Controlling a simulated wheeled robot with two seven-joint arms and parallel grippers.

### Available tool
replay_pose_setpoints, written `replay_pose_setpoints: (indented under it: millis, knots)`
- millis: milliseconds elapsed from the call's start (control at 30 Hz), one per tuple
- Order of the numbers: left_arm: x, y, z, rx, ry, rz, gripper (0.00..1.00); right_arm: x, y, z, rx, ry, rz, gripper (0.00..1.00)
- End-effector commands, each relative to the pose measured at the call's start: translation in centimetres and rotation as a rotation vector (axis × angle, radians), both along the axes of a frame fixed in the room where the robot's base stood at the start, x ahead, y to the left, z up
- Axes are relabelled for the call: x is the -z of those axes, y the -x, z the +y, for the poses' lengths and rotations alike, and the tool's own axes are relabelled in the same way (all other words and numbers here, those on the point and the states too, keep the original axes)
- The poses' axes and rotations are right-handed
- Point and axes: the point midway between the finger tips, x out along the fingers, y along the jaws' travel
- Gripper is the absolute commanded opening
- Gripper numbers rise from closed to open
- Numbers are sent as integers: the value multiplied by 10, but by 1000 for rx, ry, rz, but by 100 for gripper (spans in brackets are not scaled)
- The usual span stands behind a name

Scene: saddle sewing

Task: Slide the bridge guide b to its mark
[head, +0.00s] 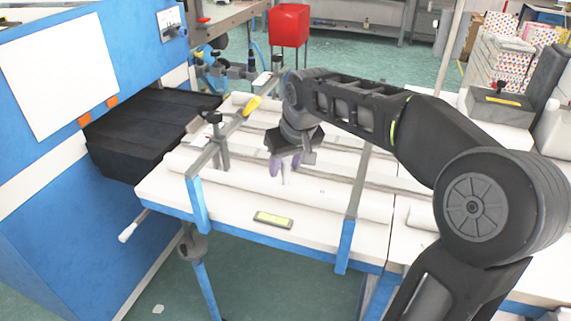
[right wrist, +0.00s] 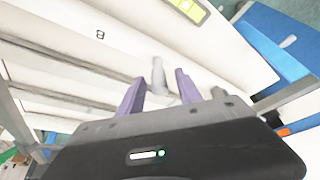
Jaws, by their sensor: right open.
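My right gripper (head: 285,167) hangs over the white sewing table (head: 160,194), pointing down, with its purple fingers apart. In the right wrist view its open fingers (right wrist: 159,90) stand on either side of a small pale upright peg (right wrist: 158,72), without visible contact. This may be bridge guide b, but I cannot tell for sure. The peg also shows below the fingers in the head view (head: 286,179). A small dark mark (right wrist: 100,34) lies on the white surface in the wrist view. My left gripper is not in view.
Two crossbars with blue ends, a left one (head: 197,203) and a right one (head: 345,245), span the table. A yellow-green label plate (head: 273,219) lies near the front edge. A black box-like part (head: 140,135) sticks out from the blue machine (head: 60,220) at left.

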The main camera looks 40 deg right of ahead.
Motion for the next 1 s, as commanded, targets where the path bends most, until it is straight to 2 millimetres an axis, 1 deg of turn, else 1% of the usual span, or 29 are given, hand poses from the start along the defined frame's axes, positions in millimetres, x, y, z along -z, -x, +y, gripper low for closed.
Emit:
replay_pose_setpoints:
  millis: [167, 400, 533, 667, 1000]
  knots:
    - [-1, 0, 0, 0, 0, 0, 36, -15, 5, 1, -1, 2, -3, 42]
    - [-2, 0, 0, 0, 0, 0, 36, -52, 20, 4, 0, 1, -4, 42]
    - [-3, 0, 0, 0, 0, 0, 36, -66, 26, 5, 0, 1, -3, 42]
    - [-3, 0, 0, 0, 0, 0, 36, -71, 29, 5, 0, 0, -1, 42]
    - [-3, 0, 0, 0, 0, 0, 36, -71, 29, 5, 0, 0, -1, 42]
